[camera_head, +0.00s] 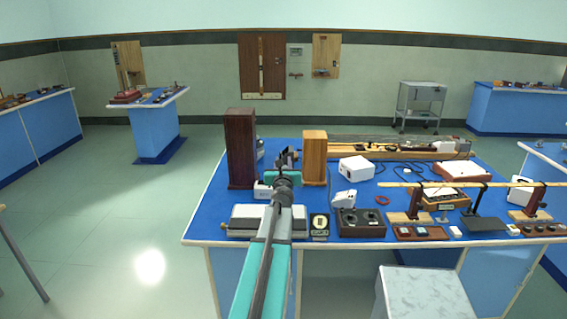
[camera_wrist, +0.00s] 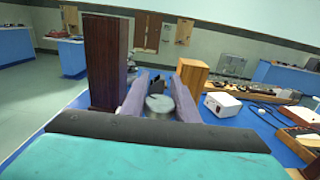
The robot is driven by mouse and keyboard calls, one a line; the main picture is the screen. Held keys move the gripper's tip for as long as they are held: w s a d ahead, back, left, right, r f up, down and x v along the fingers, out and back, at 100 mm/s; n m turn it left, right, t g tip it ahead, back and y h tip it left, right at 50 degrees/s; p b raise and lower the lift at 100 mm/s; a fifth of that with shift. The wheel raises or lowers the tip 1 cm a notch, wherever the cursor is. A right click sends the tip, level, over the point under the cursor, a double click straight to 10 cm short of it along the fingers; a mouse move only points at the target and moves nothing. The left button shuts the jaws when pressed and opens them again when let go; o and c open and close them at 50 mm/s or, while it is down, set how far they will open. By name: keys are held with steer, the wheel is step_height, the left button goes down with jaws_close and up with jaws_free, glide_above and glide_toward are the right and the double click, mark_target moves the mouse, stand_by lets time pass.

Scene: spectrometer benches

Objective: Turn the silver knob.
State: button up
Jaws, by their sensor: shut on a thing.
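The silver knob (camera_wrist: 159,104) shows as a round grey metal disc in the wrist view, between the two purple-grey fingers of my gripper (camera_wrist: 159,98). My gripper is shut on it, with one finger on each side. In the head view my arm reaches over the blue bench, and my gripper (camera_head: 286,158) is between the dark wooden block and the lighter one. The knob cannot be made out in the head view, where my arm hides that spot.
A tall dark wooden block (camera_head: 240,148) stands close on the left and a lighter wooden block (camera_head: 314,158) on the right. A white box (camera_head: 356,169), a dark control box (camera_head: 361,223) and a silver-grey instrument (camera_head: 252,220) share the bench. A stool (camera_head: 425,292) stands in front.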

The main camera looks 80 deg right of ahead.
steer(key=shift+w+n+t+y+p, duration=0.25)
steer(key=shift+n+t+p, duration=0.3)
steer(key=shift+n+t, duration=0.55)
steer(key=shift+w+a+n+t+y+b, duration=0.5)
steer(key=shift+a+n+t+y+b, duration=0.15)
steer(key=shift+n+t+y+b, duration=1.9)
steer(key=shift+w+a+n+t+y+b, duration=0.6)
steer(key=shift+n+t+y+b, duration=1.45)
steer(key=shift+y, duration=1.05)
steer(key=shift+w+a+n+t+y+b, duration=0.4)
steer(key=shift+a+n+t+y+b, duration=0.3)
steer(key=shift+n+t+y+b, duration=1.6)
steer(key=shift+a+r+n+g+y+p, duration=0.15)
steer(key=shift+n+g+y+p, duration=0.25)
steer(key=shift+y, duration=0.8)
steer(key=y+p, duration=0.1)
steer(key=p, duration=0.1)
steer(key=n+y+p, duration=0.1)
steer(key=p, duration=0.2)
steer(key=shift+a+n, duration=0.25)
steer(key=shift+n, duration=0.05)
steer(key=shift+a+f+y+p, duration=0.2)
steer(key=shift+y+p, duration=0.2)
steer(key=shift+p, duration=0.4)
steer(key=o, duration=1.1)
steer(key=shift+c, duration=0.2)
steer(key=shift+w+r, duration=0.1)
steer(key=shift+w, duration=0.05)
